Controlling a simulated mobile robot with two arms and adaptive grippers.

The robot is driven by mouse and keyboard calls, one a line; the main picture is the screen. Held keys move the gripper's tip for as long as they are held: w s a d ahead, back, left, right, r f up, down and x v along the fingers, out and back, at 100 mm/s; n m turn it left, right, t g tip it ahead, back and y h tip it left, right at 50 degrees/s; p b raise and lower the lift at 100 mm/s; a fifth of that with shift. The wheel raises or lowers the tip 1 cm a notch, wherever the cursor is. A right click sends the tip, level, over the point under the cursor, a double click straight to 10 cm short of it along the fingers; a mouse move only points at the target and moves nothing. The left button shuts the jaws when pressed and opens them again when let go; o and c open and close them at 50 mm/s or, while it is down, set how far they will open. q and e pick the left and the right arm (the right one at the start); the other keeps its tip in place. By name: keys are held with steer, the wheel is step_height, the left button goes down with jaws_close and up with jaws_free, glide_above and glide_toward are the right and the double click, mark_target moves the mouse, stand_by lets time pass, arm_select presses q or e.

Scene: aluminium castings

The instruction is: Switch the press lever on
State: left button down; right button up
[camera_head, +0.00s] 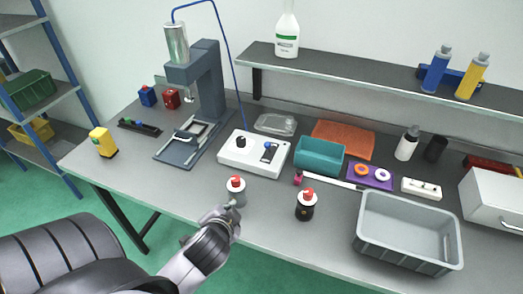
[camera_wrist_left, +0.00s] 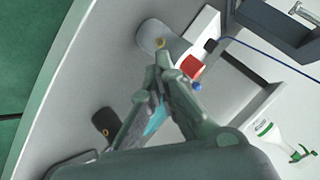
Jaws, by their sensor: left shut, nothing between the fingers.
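The press control box (camera_head: 255,154) is white and stands on the bench in front of the press (camera_head: 205,85). It has a black knob (camera_head: 241,142) and a small blue-tipped lever (camera_head: 268,147) on a dark plate. The lever's position is too small to tell. A small blue ball, likely the lever's tip, shows beside the fingers in the left wrist view (camera_wrist_left: 197,87). My left gripper (camera_head: 228,211) is shut and empty, in front of the box and apart from the lever. Its fingers (camera_wrist_left: 163,72) come together in the left wrist view. My right gripper is not in view.
A grey can with a red cap (camera_head: 236,190) stands close to my left gripper, between it and the box. A dark can with a red cap (camera_head: 305,205) is to the right. A teal bin (camera_head: 319,157) stands right of the box. A grey crate (camera_head: 372,235) is further right.

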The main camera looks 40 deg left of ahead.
arm_select(q)
steer(key=w+a+r+m+t+y, duration=0.2)
steer(key=w+a+r+m+t, duration=0.4)
steer(key=r, duration=0.4)
steer(key=w+d+r+m+t+h, duration=0.2)
steer(key=w+m+h, duration=0.2)
steer(key=m, duration=0.5)
steer(key=w+d+r+m+t+h, duration=0.25)
steer(key=m+h, duration=0.25)
steer(key=m, duration=0.5)
steer(key=w+a+f+m+g, duration=0.1)
steer(key=a+f+m+g, duration=0.6)
steer(key=f+m, duration=0.3)
steer(key=shift+w+a+f+m, duration=0.2)
steer(key=shift+a+f+m, duration=0.1)
steer(key=shift+f, duration=0.5)
steer(key=shift+w, duration=0.1)
